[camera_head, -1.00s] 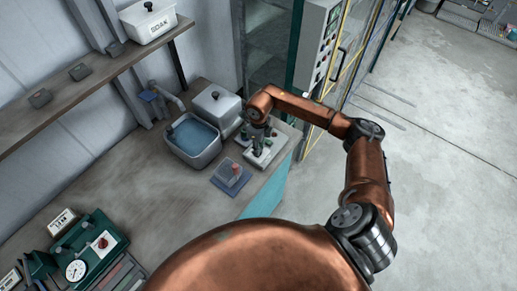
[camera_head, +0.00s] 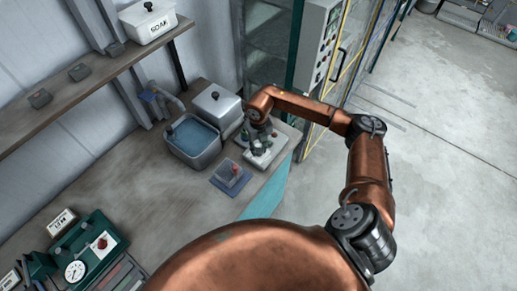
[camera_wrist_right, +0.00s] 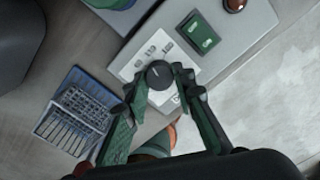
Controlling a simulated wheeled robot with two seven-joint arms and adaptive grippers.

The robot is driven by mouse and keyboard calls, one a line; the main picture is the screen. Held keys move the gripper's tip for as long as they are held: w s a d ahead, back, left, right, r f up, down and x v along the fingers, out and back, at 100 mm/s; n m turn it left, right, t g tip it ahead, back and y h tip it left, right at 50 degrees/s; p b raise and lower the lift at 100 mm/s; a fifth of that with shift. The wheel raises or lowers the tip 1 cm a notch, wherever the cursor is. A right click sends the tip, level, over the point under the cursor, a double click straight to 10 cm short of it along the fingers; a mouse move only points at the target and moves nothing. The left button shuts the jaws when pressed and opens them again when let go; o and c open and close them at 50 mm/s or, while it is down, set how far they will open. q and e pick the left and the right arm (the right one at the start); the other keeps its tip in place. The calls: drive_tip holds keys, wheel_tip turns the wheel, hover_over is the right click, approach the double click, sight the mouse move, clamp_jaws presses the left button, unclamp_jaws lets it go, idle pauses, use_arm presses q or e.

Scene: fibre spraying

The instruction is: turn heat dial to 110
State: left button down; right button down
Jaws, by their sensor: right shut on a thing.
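The heat dial (camera_wrist_right: 159,75) is a round black knob on a pale panel (camera_wrist_right: 128,66) with small printed marks, in the right wrist view. My right gripper (camera_wrist_right: 160,88) has its green and black fingers on both sides of the knob and is shut on it. My left gripper is not in view.
A green switch (camera_wrist_right: 198,33) sits beside the dial. A blue tray with a wire rack (camera_wrist_right: 75,112) is near the gripper. A water-filled basin (camera_head: 193,138) and a lidded metal box (camera_head: 216,107) stand behind. A green gauge device (camera_head: 88,250) is at lower left.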

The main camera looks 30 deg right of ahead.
sight(259, 150)
idle(0.4)
drive_tip(key=c, duration=1.6)
unclamp_jaws()
wheel_tip(259, 150, up, 12)
